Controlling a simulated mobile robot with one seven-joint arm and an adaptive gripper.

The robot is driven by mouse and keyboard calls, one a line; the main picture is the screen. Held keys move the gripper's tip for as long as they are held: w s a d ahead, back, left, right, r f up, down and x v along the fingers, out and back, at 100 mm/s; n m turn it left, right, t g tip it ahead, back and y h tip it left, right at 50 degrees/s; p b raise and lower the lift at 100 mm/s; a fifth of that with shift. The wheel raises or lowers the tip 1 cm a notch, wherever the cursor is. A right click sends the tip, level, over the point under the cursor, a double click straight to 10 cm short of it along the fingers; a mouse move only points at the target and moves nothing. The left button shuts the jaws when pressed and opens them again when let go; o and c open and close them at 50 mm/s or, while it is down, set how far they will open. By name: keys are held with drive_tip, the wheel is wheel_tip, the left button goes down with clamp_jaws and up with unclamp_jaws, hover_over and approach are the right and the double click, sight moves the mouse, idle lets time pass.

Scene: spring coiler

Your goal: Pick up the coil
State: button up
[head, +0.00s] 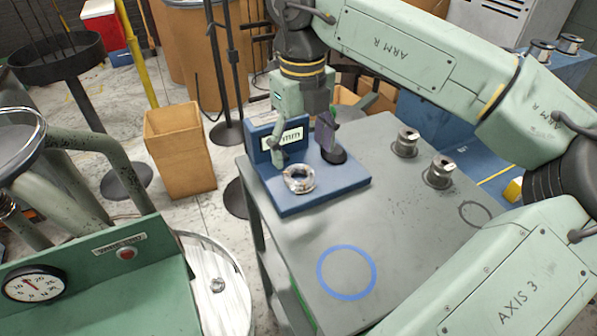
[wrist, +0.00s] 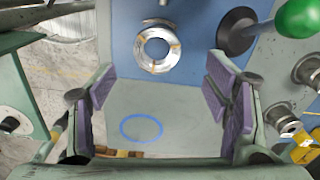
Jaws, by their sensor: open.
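The coil (head: 299,178) is a shiny silver ring with yellowish ties, lying on the blue base of a measuring device (head: 325,190) at the table's far left. In the wrist view the coil (wrist: 158,48) is at the upper middle, beyond the fingertips. My gripper (head: 302,150) is open above the blue base, just behind the coil in the head view. In the wrist view my gripper (wrist: 157,85) has its purple pads wide apart with nothing between them.
A blue ring mark (head: 346,272) lies on the grey table (head: 400,240). Two metal spools (head: 438,172) stand at the right. The device's display block (head: 285,138) rises behind. The table's front is clear.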

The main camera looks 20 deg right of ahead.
sight(299, 174)
drive_tip(key=f+p, duration=0.1)
drive_tip(key=f, duration=0.1)
drive_tip(key=f+p, duration=0.1)
drive_tip(key=f, duration=0.2)
drive_tip(key=shift+a+f, duration=0.2)
drive_tip(key=shift+f, duration=0.15)
drive_tip(key=shift+c, duration=0.2)
drive_tip(key=c, duration=1.5)
drive_tip(key=shift+r, duration=0.15)
